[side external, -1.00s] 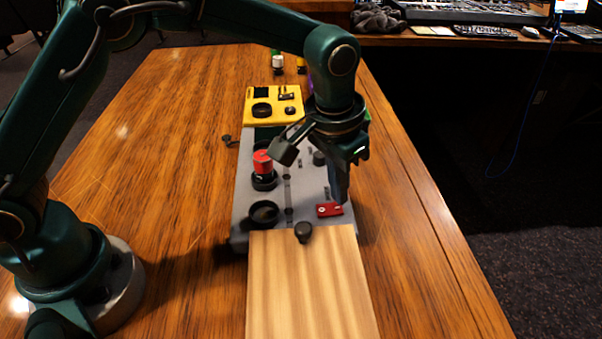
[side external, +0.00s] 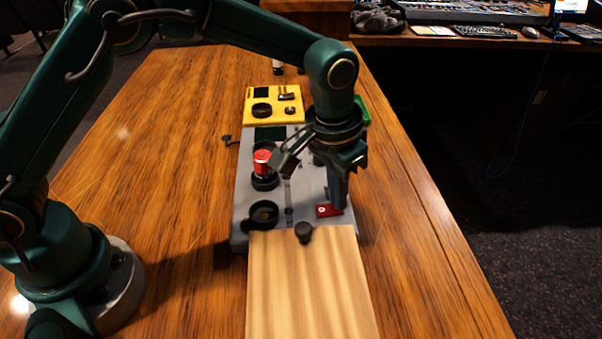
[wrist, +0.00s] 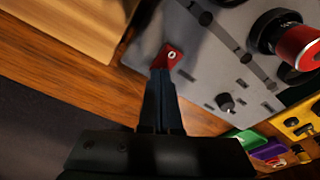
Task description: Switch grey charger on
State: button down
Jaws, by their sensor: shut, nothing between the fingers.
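The grey charger (side external: 308,186) lies on the wooden table, its face up, and it fills the upper right of the wrist view (wrist: 216,62). Its red switch (side external: 327,211) is near the front right corner, beside the wooden board, and also shows in the wrist view (wrist: 172,56). My gripper (side external: 337,206) points down with its fingers shut and empty. The fingertips are at the right end of the red switch and hide part of it. In the wrist view the tips overlap the switch's lower edge; whether they touch it I cannot tell.
A red battery (side external: 261,160) stands in one round black holder; another holder (side external: 264,213) is empty. A pale wooden board (side external: 308,285) with a black knob (side external: 304,232) adjoins the charger's front. A yellow device (side external: 262,95) lies behind.

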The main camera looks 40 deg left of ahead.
jog(key=shift+f, duration=0.2)
jog(key=shift+r, duration=3.55)
